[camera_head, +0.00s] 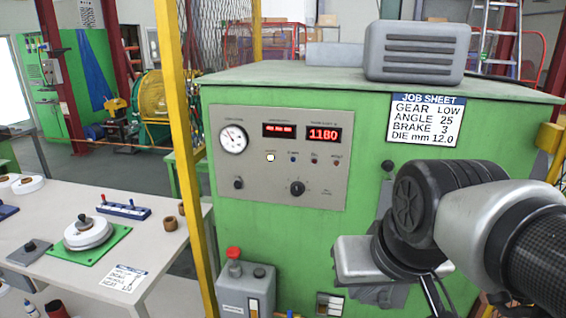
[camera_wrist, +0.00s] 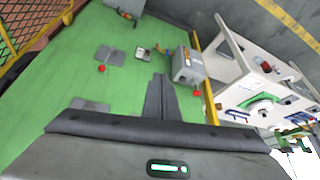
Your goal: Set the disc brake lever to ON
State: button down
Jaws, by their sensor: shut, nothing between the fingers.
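I cannot tell for sure which control is the disc brake lever; no such label is readable. A lever with a black knob (camera_head: 387,166) stands on the front of the green cabinet (camera_head: 270,230), partly behind my arm. In the wrist view a red-knobbed lever (camera_wrist: 101,68) sits by a grey plate (camera_wrist: 110,54), apart from my fingers. The head view does not clearly show this red knob. My gripper (camera_wrist: 158,97) is shut and empty in front of the cabinet. In the head view its body hides part of the cabinet front, and its fingertips are not clear.
A grey box with a red mushroom button (camera_head: 233,254) is at the cabinet's lower left. A yellow post (camera_head: 180,150) and a white table (camera_head: 165,255) with parts are at left. The gauge panel (camera_head: 280,155) and job sheet (camera_head: 426,118) are above; the sheet reads BRAKE 3.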

jog(key=w+d+f+m+h+b, duration=0.15)
jog(key=w+d+f, duration=0.25)
jog(key=w+f, duration=0.45)
jog(key=w+d+f+g+h+b, duration=0.1)
jog(key=w+d+f+h+b, duration=0.15)
jog(key=w+d+f, duration=0.45)
jog(key=w+d+f+m+h+b, duration=0.1)
jog(key=w+d+f+h, duration=0.1)
jog(key=w+f, duration=0.8)
jog(key=w+d+f, duration=0.4)
jog(key=d+f, duration=0.2)
jog(key=d, duration=0.2)
jog(key=shift+d+f+b, duration=0.2)
jog(key=shift+f+b, duration=0.1)
jog(key=shift+b, duration=0.15)
jog(key=shift+d+n, duration=0.1)
jog(key=shift+n, duration=0.15)
